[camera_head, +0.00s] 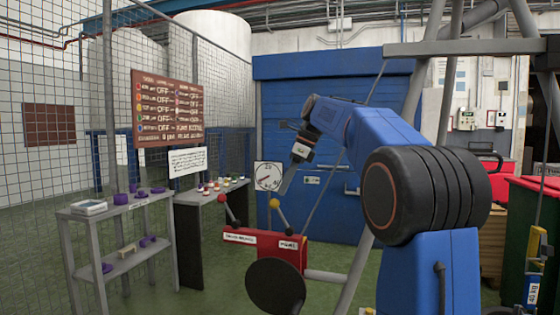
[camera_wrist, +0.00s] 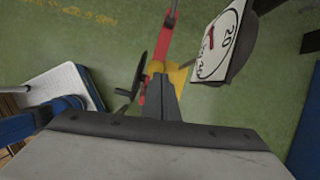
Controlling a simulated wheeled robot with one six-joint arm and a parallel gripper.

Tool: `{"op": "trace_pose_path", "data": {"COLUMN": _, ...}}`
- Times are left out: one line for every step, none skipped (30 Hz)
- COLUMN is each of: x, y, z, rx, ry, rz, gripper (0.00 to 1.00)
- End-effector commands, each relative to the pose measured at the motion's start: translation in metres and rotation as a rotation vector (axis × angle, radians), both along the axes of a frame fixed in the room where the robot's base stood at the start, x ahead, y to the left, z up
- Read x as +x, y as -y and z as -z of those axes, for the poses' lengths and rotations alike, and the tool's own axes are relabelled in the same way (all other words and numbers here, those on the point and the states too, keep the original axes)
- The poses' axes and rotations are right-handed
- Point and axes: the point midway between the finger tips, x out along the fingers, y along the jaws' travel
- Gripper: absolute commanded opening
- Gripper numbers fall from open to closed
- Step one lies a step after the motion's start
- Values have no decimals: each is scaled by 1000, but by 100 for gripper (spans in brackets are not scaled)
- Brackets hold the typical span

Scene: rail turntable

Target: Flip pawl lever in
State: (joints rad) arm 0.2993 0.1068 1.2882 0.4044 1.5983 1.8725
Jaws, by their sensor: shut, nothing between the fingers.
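A red box (camera_head: 262,247) with white labels carries two levers, one with a red knob (camera_head: 222,198) and one with a yellow knob (camera_head: 274,203). Both stand up at a tilt. The labels are too small to read surely, so I cannot tell which lever is the pawl lever. My gripper (camera_head: 284,190) is shut and empty, pointing down close above the yellow knob; whether it touches is unclear. In the wrist view my gripper (camera_wrist: 160,82) shows its fingers together, partly covering a yellow part (camera_wrist: 181,76) and the red box (camera_wrist: 152,97).
A white dial (camera_head: 268,176) stands just behind the levers. A black disc (camera_head: 275,286) sits at the front of the red box. A grey shelf (camera_head: 120,208) with purple parts is at left by the mesh fence. Green floor lies open between.

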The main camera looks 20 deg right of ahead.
Motion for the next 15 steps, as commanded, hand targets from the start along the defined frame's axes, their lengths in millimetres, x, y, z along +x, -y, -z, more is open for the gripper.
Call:
{"op": "trace_pose_path", "data": {"x": -6, "y": 4, "z": -6, "rx": -1, "ry": 3, "rz": 1, "gripper": 0}}
{"op": "trace_pose_path", "data": {"x": -9, "y": 6, "z": -9, "rx": -1, "ry": 3, "rz": 1, "gripper": 0}}
{"op": "trace_pose_path", "data": {"x": -9, "y": 6, "z": -14, "rx": -1, "ry": 4, "rz": -1, "gripper": 0}}
{"op": "trace_pose_path", "data": {"x": -6, "y": 4, "z": -19, "rx": -2, "ry": 5, "rz": -2, "gripper": 0}}
{"op": "trace_pose_path", "data": {"x": -5, "y": 2, "z": -24, "rx": -2, "ry": 5, "rz": -3, "gripper": 0}}
{"op": "trace_pose_path", "data": {"x": -3, "y": 0, "z": -30, "rx": -2, "ry": 5, "rz": -2, "gripper": 0}}
{"op": "trace_pose_path", "data": {"x": -2, "y": -1, "z": -34, "rx": -3, "ry": 6, "rz": -2, "gripper": 0}}
{"op": "trace_pose_path", "data": {"x": 0, "y": -2, "z": -39, "rx": -3, "ry": 6, "rz": -3, "gripper": 0}}
{"op": "trace_pose_path", "data": {"x": 2, "y": -3, "z": -45, "rx": -3, "ry": 6, "rz": -2, "gripper": 0}}
{"op": "trace_pose_path", "data": {"x": 3, "y": -4, "z": -50, "rx": -3, "ry": 7, "rz": -1, "gripper": 0}}
{"op": "trace_pose_path", "data": {"x": 4, "y": -5, "z": -55, "rx": -3, "ry": 7, "rz": -1, "gripper": 0}}
{"op": "trace_pose_path", "data": {"x": 6, "y": -7, "z": -61, "rx": -3, "ry": 7, "rz": -1, "gripper": 0}}
{"op": "trace_pose_path", "data": {"x": 7, "y": -8, "z": -65, "rx": -3, "ry": 7, "rz": -1, "gripper": 0}}
{"op": "trace_pose_path", "data": {"x": 9, "y": -9, "z": -69, "rx": -3, "ry": 7, "rz": -1, "gripper": 0}}
{"op": "trace_pose_path", "data": {"x": 10, "y": -11, "z": -75, "rx": -2, "ry": 5, "rz": -1, "gripper": 0}}
